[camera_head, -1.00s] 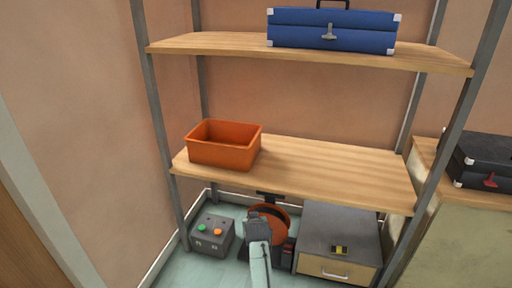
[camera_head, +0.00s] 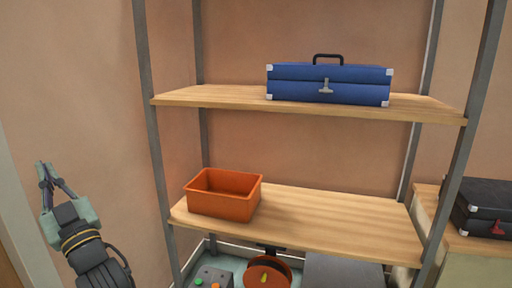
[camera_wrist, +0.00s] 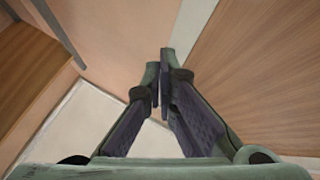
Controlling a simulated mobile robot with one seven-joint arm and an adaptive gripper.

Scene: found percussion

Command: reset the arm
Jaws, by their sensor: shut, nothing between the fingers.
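My gripper (camera_head: 45,172) is raised at the left of the head view, in front of the bare wall and left of the shelf unit. Its fingers point up and their tips meet. In the wrist view my gripper (camera_wrist: 158,75) is shut, with the two fingertips together and nothing held. My arm comes up from the bottom left of the head view. The gripper touches nothing that I can see.
A shelf unit (camera_head: 300,222) holds an orange bin (camera_head: 222,204) on its middle board and a blue case (camera_head: 328,84) above. A grey box with buttons (camera_head: 210,279) and an orange round thing (camera_head: 266,274) are below. A black case (camera_head: 482,206) stands at right.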

